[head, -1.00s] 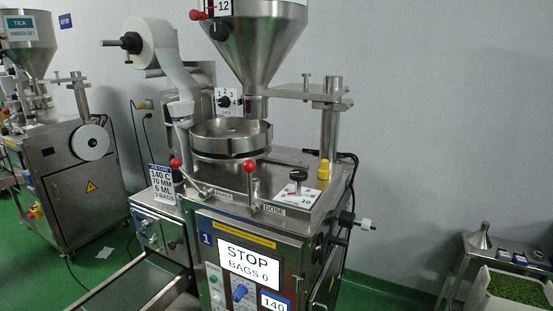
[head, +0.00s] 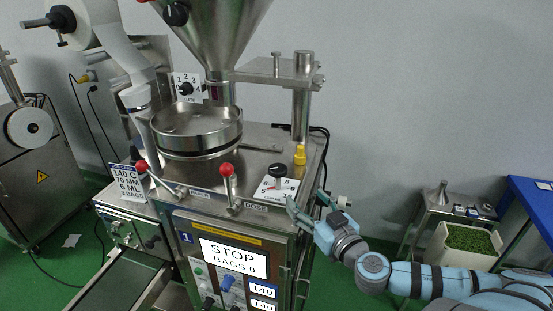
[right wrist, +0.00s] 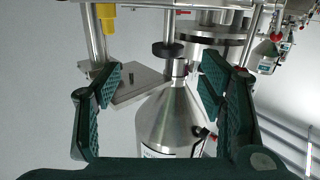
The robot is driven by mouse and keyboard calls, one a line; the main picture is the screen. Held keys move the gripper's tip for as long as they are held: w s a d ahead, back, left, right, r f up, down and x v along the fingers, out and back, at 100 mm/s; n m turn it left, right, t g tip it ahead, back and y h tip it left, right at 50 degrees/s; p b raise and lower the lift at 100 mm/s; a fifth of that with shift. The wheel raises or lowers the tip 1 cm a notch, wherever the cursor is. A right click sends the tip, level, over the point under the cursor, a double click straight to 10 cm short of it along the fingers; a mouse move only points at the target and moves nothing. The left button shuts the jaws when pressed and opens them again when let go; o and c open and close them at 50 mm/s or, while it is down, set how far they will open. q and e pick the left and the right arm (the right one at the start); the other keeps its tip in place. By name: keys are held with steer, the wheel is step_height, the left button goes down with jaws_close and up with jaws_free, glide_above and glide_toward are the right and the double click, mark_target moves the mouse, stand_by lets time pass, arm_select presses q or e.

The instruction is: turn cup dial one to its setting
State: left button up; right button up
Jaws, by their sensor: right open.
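The cup dial is a black round knob (head: 278,170) on a white scale plate (head: 284,189) on top of machine 1, right of the DOSE lever. My right gripper (head: 308,205) is open and empty, just right of and in front of the plate. In the right wrist view the black knob (right wrist: 166,49) shows beyond the gap between my open fingers (right wrist: 163,85), apart from both. The knob's pointer is too small to read. My left gripper is not in view.
Two red-ball levers (head: 228,170) stand left of the dial. A yellow cap (head: 300,154) is behind it, and a white-tipped shaft (head: 343,201) sticks out at the machine's right side. The hopper (head: 215,30) and its bracket (head: 275,69) rise behind. The display reads STOP, BAGS 0.

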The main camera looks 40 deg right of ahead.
mark_target(282, 175)
steer(key=shift+t, duration=0.3)
steer(key=w, duration=0.4)
steer(key=w+d+r, duration=0.1)
steer(key=w, duration=0.9)
steer(key=shift+d+r, duration=0.2)
steer(key=shift+r, duration=0.05)
steer(key=shift+d, duration=0.1)
steer(key=shift+c, duration=0.9)
steer(key=shift+f, duration=0.1)
steer(key=c, duration=1)
steer(key=shift+b, duration=0.35)
